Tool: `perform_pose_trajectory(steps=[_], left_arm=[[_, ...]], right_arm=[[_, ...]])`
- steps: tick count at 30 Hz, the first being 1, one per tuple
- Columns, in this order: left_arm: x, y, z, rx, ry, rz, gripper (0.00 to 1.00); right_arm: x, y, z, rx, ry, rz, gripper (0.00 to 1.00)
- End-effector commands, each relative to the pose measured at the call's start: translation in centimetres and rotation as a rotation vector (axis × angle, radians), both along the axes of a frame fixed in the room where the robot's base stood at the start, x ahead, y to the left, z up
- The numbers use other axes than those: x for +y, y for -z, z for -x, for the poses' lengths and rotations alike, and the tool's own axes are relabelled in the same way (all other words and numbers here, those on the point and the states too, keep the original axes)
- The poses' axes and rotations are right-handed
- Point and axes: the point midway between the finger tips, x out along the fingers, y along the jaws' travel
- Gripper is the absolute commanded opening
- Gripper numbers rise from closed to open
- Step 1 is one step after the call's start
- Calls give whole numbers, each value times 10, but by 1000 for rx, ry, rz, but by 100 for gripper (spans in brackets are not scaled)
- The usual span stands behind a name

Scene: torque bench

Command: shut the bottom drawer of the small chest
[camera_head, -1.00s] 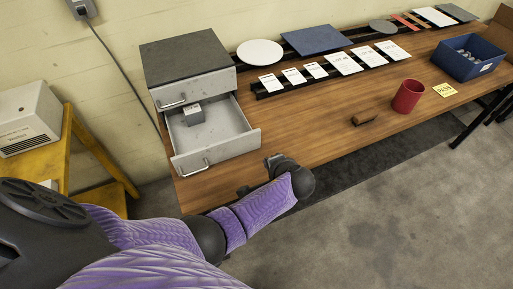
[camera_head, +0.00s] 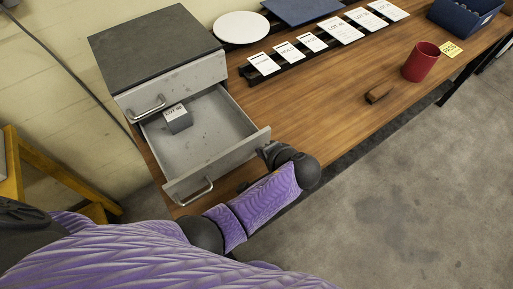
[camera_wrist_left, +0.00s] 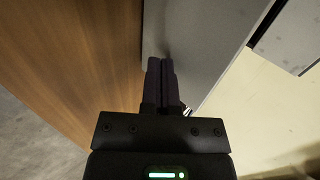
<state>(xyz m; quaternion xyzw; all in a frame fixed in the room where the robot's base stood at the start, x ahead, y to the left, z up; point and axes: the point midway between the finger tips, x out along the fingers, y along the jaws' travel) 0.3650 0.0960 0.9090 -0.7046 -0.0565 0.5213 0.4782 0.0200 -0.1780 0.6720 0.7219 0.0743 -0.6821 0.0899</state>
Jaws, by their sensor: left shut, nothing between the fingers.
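The small chest (camera_head: 160,48) has a dark top and pale grey drawers, and stands on the wooden bench at the left. Its bottom drawer (camera_head: 232,150) is pulled well out, and a small grey labelled block (camera_head: 177,118) sits inside. The drawer's bar handle (camera_head: 195,192) is on its front. My left gripper (camera_head: 268,152) is by the right end of the drawer front, partly hidden by my wrist. In the left wrist view its fingers (camera_wrist_left: 161,66) are together and empty, close to a grey drawer panel (camera_wrist_left: 200,40). I cannot tell whether they touch it. My right gripper is out of view.
The top drawer (camera_head: 180,84) is shut. On the bench (camera_head: 310,110) are a red cup (camera_head: 421,62), a brown block (camera_head: 379,93), a rail of white cards (camera_head: 326,38), a white disc (camera_head: 241,27) and a blue bin (camera_head: 462,18). Bench space right of the drawer is clear.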

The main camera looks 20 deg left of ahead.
Motion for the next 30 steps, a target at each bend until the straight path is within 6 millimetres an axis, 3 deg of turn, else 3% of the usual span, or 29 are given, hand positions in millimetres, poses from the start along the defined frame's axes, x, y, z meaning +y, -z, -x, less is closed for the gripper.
perform_pose_trajectory(steps=[17, 23, 30], left_arm=[[2, 0, -3, 0, -1, 0, 0], [26, 0, -21, -1, -3, -1, 0], [72, 2, -57, -1, -4, 0, 0]], right_arm=[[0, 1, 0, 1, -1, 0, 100], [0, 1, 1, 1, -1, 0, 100], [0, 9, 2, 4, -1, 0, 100]])
